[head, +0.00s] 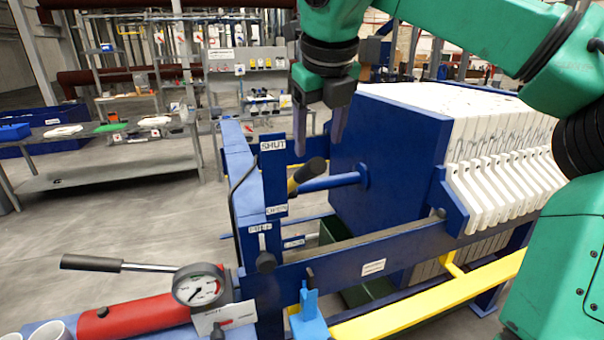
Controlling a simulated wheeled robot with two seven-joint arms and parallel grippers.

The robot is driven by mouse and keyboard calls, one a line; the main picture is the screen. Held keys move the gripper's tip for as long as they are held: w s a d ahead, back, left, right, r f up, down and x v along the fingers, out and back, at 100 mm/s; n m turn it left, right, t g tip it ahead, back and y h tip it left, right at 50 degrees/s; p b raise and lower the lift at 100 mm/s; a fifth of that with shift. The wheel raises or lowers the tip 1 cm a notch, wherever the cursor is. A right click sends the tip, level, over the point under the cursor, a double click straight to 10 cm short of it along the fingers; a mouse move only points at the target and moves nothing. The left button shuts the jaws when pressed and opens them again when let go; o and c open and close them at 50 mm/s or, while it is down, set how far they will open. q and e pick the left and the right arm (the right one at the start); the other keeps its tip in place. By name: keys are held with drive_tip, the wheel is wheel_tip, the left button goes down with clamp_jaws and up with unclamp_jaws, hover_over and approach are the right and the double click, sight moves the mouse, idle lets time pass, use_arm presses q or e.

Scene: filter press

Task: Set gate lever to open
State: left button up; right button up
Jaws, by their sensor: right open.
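A lever with a black grip (308,174) and a yellow lower part stands out beside a blue upright plate (275,178). The plate has a SHUT label (273,145) near its top and an OPEN label (277,210) near its bottom. The lever lies between the two labels in height, tilted up to the right. I take it for the gate lever, but its name is not readable. My right gripper (319,140) is open, its fingers pointing down just above the black grip in the picture. Contact cannot be told. My left gripper is not in view.
A blue press block (385,150) with white plates (510,180) stands right of the lever. A small black knob (266,262) sits below. A pressure gauge (198,286), a black-handled pump lever (92,263) and a red cylinder (135,317) are at lower left.

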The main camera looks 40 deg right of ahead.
sight(311, 177)
drive_tip(key=x, duration=0.4)
drive_tip(key=shift+d+f+p, duration=0.3)
drive_tip(key=shift+d+p, duration=0.1)
drive_tip(key=shift+d, duration=0.05)
drive_tip(key=x, duration=0.2)
drive_tip(key=p+x, duration=0.1)
drive_tip(key=x, duration=0.1)
drive_tip(key=w+a+x, duration=0.1)
drive_tip(key=x, duration=0.1)
drive_tip(key=shift+w+f, duration=0.1)
drive_tip(key=shift+f, duration=0.2)
drive_tip(key=shift+d+f, duration=0.2)
drive_tip(key=shift+d, duration=0.15)
drive_tip(key=shift+a, duration=0.15)
clamp_jaws()
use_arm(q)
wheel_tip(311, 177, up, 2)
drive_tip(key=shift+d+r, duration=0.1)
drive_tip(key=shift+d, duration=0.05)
use_arm(e)
drive_tip(key=shift+r, duration=0.15)
